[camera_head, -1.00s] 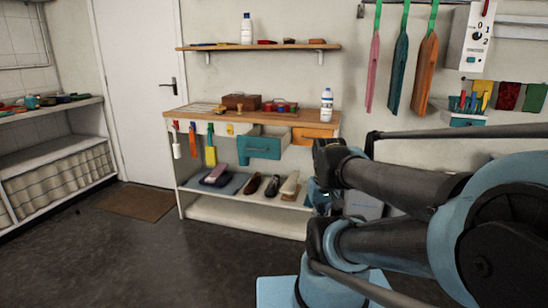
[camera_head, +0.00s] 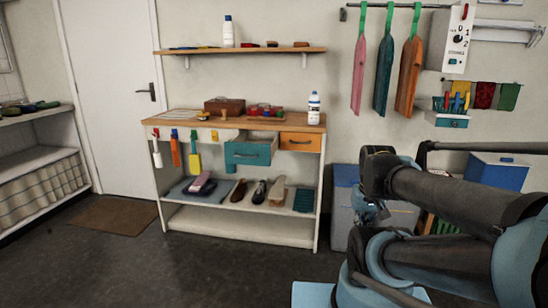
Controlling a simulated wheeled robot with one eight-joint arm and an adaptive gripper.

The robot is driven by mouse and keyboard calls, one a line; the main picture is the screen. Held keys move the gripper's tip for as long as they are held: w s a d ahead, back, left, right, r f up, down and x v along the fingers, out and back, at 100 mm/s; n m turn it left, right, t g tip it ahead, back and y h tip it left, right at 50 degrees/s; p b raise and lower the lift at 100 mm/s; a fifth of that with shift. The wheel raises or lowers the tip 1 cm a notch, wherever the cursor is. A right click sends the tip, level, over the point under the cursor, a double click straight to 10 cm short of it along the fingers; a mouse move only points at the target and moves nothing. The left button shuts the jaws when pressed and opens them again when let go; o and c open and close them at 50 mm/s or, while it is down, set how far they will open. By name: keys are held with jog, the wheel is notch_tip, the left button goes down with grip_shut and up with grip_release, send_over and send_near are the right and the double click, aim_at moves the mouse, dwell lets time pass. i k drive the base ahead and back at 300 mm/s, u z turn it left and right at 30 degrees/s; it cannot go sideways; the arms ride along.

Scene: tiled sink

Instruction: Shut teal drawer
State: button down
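The teal drawer (camera_head: 248,153) is in the workbench, under the wooden top (camera_head: 200,117). It is pulled out, with its front ahead of the bench face and its open inside showing behind the front. A dark handle is on its front. My gripper (camera_head: 370,210) is at the right, below my dark arm links, well apart from the drawer. It is small and dark here, and its fingers cannot be made out clearly.
An orange drawer (camera_head: 301,141) is right of the teal one, apparently shut. Brushes (camera_head: 195,155) hang left of it. Shoes (camera_head: 260,192) are on the shelf below. A grey-blue cabinet (camera_head: 343,205) stands right of the bench. The dark floor (camera_head: 210,272) in front is clear.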

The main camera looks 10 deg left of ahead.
aim_at(251, 147)
jog(key=i, duration=1)
